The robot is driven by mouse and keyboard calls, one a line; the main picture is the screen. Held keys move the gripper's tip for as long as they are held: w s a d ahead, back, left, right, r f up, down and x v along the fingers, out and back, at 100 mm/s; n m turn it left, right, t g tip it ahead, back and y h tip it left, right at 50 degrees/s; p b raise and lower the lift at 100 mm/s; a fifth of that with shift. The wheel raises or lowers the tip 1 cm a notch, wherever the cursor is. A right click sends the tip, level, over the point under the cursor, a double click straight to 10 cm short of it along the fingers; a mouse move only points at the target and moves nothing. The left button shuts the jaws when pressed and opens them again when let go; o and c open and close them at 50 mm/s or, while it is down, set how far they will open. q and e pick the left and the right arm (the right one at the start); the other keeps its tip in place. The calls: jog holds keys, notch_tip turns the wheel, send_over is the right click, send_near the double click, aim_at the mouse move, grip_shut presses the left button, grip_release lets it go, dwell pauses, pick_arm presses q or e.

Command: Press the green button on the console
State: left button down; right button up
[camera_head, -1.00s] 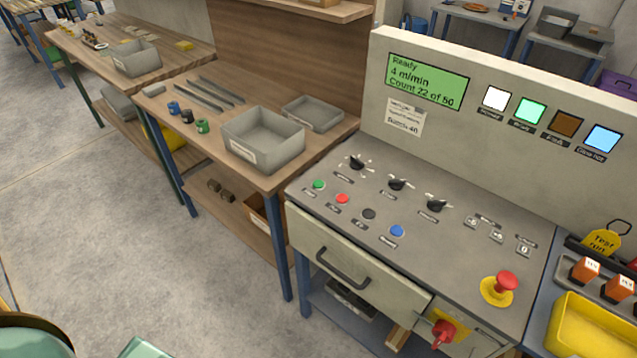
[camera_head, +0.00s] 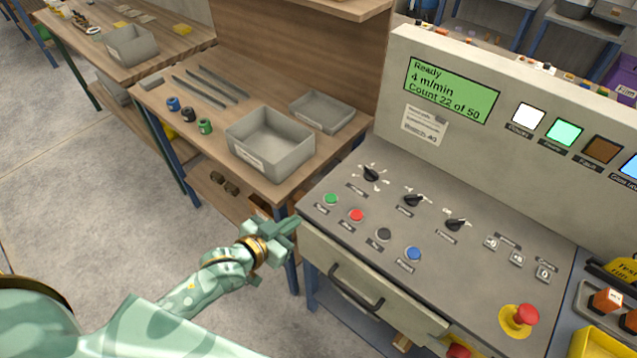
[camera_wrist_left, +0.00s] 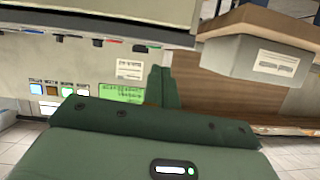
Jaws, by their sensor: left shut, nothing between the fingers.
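The console (camera_head: 425,255) stands at the right with a sloping grey panel. The green button (camera_head: 331,199) is at the panel's left end, beside a red button (camera_head: 356,215), a black button (camera_head: 384,234) and a blue button (camera_head: 413,254). My left gripper (camera_head: 296,224) is shut and empty, just off the panel's front left corner, apart from the green button. In the left wrist view its fingers (camera_wrist_left: 162,88) show together, with the console's display (camera_wrist_left: 121,92) behind them. My right gripper is not in view.
A red emergency stop (camera_head: 526,315) sits at the panel's right. A drawer handle (camera_head: 356,290) juts out below the front edge. A wooden bench (camera_head: 215,135) with grey bins (camera_head: 270,142) and small spools stands left of the console. The display (camera_head: 451,90) reads "Ready".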

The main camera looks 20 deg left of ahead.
aim_at(325, 206)
pick_arm(q)
jog(key=shift+t+h, duration=0.4)
jog(key=r, duration=0.1)
jog(key=w+d+r, duration=0.1)
jog(key=r, duration=0.2)
jog(key=shift+w+d+r, duration=0.15)
jog(key=shift+w+r, duration=0.1)
jog(key=shift+r, duration=0.15)
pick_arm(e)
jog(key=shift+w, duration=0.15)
